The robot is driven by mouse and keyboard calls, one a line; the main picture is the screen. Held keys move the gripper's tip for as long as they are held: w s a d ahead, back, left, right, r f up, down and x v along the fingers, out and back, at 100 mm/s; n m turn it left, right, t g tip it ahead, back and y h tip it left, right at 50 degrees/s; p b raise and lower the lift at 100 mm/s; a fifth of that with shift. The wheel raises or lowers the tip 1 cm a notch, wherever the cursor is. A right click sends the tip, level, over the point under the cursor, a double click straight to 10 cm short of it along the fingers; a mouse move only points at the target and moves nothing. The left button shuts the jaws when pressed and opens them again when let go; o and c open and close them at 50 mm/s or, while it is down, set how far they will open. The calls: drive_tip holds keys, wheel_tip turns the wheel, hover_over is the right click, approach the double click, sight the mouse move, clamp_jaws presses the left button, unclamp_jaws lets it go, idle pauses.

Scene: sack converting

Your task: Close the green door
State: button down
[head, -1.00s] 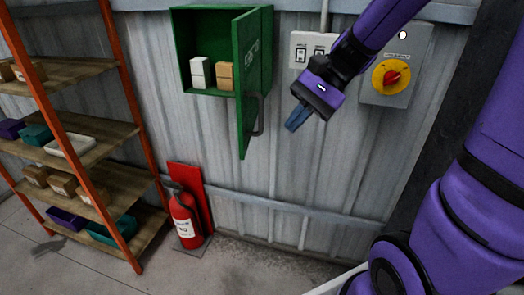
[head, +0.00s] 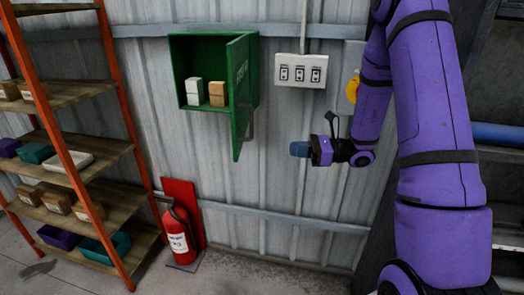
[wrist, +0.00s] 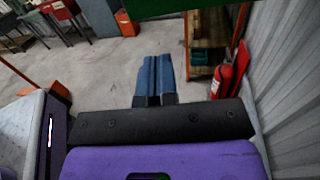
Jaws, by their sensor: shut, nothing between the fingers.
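The green door (head: 240,95) is hinged on the right side of an open green wall cabinet (head: 182,45) and stands swung out towards me. A dark handle (head: 249,125) shows near the door's lower part. White and tan boxes sit inside the cabinet. My gripper (head: 300,149) is to the right of the door and a little lower, apart from it, pointing left. In the wrist view its blue fingers (wrist: 154,80) are together with nothing between them. A green edge (wrist: 160,8) crosses the top of the wrist view, probably the door or cabinet.
A switch panel (head: 301,70) and a partly hidden yellow rotary switch (head: 353,87) are on the wall to the right. A fire extinguisher (head: 180,232) stands below the cabinet. An orange-framed shelf (head: 128,150) stands at left. The wall below the cabinet is mostly clear.

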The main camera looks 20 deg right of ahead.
drive_tip(key=x, duration=1.3)
drive_tip(key=shift+w+a, duration=0.25)
drive_tip(key=shift+a, duration=0.1)
